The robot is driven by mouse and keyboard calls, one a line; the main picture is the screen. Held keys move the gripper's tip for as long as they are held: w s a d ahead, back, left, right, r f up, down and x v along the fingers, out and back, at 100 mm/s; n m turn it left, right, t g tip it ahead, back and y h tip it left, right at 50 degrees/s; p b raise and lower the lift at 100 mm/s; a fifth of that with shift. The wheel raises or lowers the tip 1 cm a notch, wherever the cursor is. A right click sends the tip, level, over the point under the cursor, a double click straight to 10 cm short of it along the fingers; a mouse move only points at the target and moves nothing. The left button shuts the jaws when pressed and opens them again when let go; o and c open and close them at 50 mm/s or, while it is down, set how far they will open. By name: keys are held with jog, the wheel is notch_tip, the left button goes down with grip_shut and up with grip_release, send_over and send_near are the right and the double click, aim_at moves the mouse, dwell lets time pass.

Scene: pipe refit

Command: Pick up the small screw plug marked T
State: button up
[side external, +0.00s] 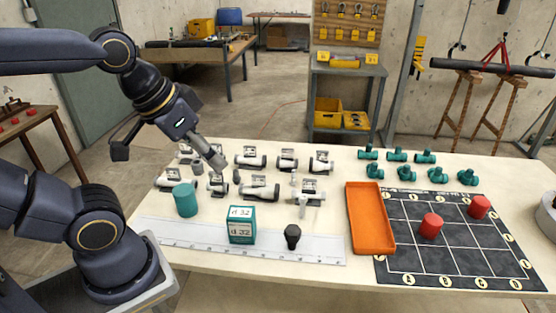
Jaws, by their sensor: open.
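My gripper (218,160) hangs tilted down over the left part of the table, above the rows of grey pipe fittings, open with nothing seen between its fingers. A small black plug-like piece (292,237) stands on the front of the table, right of the teal box marked d 32, apart from my gripper. Other small dark or grey pieces stand among the fittings near my gripper, one at the left (197,196) and one just right of the fingers (237,176). No letter T is legible on any piece, so I cannot tell which is the plug marked T.
Several grey fittings (259,189) crowd the table's left half. A teal cylinder (186,200), teal box (241,224) and white ruler strip (190,235) lie in front. An orange tray (371,220), a dark grid mat (460,258) with red cylinders (431,225) and teal fittings (406,173) are right.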

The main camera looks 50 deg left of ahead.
jog(key=w+a+r+m+t, duration=0.2)
jog(key=w+r+m, duration=0.15)
jog(key=w, duration=0.75)
jog(key=n+g+y, duration=0.1)
jog(key=n+g, duration=0.2)
jog(key=n, duration=0.3)
send_over(235, 170)
jog(key=s, duration=0.6)
notch_tip(235, 170, down, 20)
jog(key=x, duration=0.7)
jog(key=d+x, duration=0.1)
jog(key=x, duration=0.2)
jog(key=shift+f, duration=0.2)
jog(key=shift+d+x, duration=0.15)
jog(key=shift+x, duration=1.35)
jog(key=shift+d+x, duration=0.1)
jog(key=shift+x, duration=1.45)
jog(key=shift+s, duration=0.1)
grip_shut()
